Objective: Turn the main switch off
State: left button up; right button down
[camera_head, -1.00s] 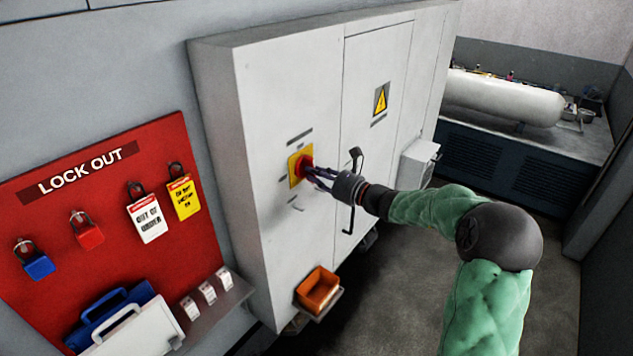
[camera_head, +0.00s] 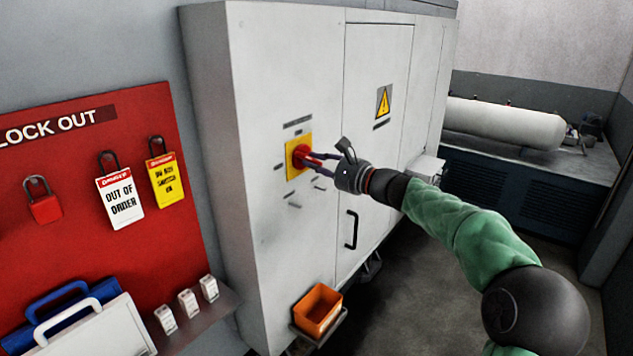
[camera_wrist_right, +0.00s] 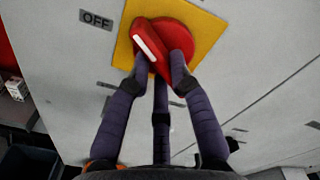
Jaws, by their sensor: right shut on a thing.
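The main switch is a red rotary knob (camera_head: 299,152) on a yellow plate (camera_head: 292,172), on the front of a light grey cabinet. In the right wrist view the red knob (camera_wrist_right: 178,38) has a raised handle with a white stripe, tilted with its upper end to the left. An OFF label (camera_wrist_right: 95,19) sits left of the yellow plate (camera_wrist_right: 123,48). My right gripper (camera_head: 314,160) is shut on the knob's handle; its purple fingers (camera_wrist_right: 160,68) sit around the lower part, which they partly hide. My left gripper is not in view.
A red lockout board (camera_head: 75,230) with padlocks and danger tags hangs at the left. An orange bin (camera_head: 318,310) sits on a small shelf below the switch. A black door handle (camera_head: 351,230) sticks out below my right wrist. Open floor lies to the right of the cabinet.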

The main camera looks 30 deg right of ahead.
jog(key=shift+d+f+n+b, duration=0.1)
jog(key=shift+f+n+b, duration=0.05)
jog(key=shift+n+b, duration=3.9)
jog(key=shift+m+b, duration=0.55)
jog(key=c, duration=1.1)
grip_release()
jog(key=shift+w, duration=0.1)
jog(key=v, duration=1.2)
